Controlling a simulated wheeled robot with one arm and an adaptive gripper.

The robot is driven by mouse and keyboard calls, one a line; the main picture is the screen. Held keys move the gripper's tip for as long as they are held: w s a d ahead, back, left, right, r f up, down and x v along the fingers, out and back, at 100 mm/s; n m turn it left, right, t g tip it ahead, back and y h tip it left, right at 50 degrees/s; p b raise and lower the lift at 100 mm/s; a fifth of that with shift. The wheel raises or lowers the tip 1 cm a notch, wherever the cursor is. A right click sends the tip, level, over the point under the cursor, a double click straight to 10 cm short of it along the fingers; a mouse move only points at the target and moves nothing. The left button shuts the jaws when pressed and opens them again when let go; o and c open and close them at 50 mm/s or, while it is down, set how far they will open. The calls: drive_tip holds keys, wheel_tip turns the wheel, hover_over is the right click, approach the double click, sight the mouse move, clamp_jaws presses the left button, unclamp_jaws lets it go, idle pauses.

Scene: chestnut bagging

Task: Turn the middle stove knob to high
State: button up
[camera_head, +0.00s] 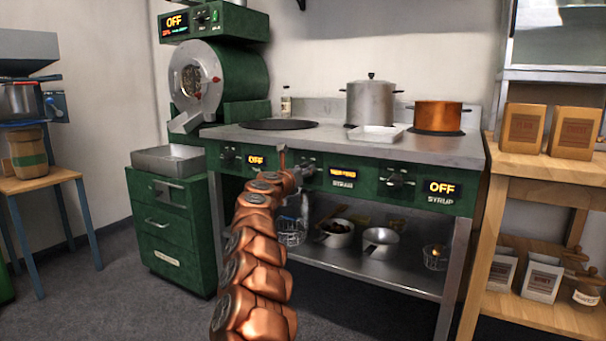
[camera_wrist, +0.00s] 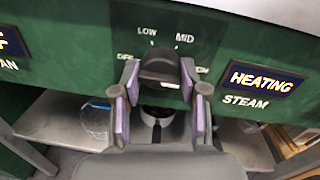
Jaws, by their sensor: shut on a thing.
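The middle stove knob (camera_wrist: 160,70) is dark and sits on the green front panel, with LOW and MID printed above it and OFF at its left. The label at its right is partly hidden by a finger. My gripper (camera_wrist: 159,80) is shut on this knob, one purple-padded finger on each side. Which mark the knob points to I cannot tell. In the head view, my gripper (camera_head: 301,172) is at the middle of the stove front (camera_head: 365,180) and mostly covers the knob.
The left display (camera_head: 256,160) and the SYRUP display (camera_head: 441,187) read OFF. A right knob (camera_head: 397,181) stands beside the latter. A steel pot (camera_head: 371,103) and a copper pot (camera_head: 438,116) stand on the stove. Pans (camera_head: 381,241) lie on the shelf below.

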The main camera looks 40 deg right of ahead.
idle(0.3)
drive_tip(key=o, duration=1.1)
drive_tip(key=shift+a, duration=0.15)
drive_tip(key=shift+v, duration=5.85)
